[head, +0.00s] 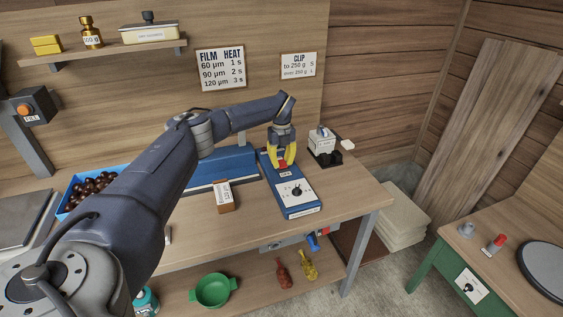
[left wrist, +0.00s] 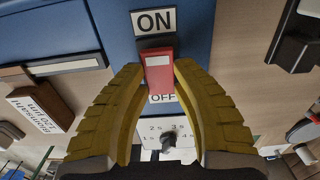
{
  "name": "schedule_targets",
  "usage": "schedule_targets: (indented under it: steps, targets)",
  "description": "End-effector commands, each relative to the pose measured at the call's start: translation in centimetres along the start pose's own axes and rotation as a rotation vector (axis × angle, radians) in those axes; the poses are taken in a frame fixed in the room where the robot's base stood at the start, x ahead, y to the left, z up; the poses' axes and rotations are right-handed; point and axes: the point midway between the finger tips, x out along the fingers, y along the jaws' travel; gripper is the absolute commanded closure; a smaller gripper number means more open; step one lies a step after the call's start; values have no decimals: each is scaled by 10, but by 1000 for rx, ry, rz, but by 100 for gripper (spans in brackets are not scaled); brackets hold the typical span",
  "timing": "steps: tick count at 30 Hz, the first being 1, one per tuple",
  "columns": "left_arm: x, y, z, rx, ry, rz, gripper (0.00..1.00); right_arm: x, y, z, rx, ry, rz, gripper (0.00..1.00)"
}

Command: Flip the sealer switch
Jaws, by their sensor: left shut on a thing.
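The sealer's blue control box (head: 301,209) stands on the workbench, with a white dial plate (head: 295,191) on its near part. In the left wrist view its red switch (left wrist: 159,74) sits between an ON label (left wrist: 153,21) above and an OFF label (left wrist: 163,98) below. The red lever lies toward OFF, its lower end close to that label. My left gripper (head: 284,160) reaches down over the box, its yellow fingers shut on the red switch from both sides. The dial (left wrist: 168,138) shows below the fingers. My right gripper is not in view.
A long blue sealer body (head: 228,162) stands left of the control box. A brown labelled block (head: 225,198) lies in front of it. A white-and-black device (head: 322,143) stands to the right. A blue crate of chestnuts (head: 92,183) is at the left.

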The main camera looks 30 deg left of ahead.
Motion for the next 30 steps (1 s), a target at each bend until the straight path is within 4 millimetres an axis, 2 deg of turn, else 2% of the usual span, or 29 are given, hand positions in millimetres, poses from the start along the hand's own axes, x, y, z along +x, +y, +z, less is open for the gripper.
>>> schedule_targets:
  steps: [13,23,24,30]
  targets:
    - [2,1,-2,3,-108,3,100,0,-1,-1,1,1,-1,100]
    - [3,1,-2,1,-115,3,100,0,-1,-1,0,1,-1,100]
    - [3,1,-2,1,-115,3,69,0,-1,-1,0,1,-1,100]
    - [2,0,-2,1,-115,2,47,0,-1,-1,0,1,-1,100]
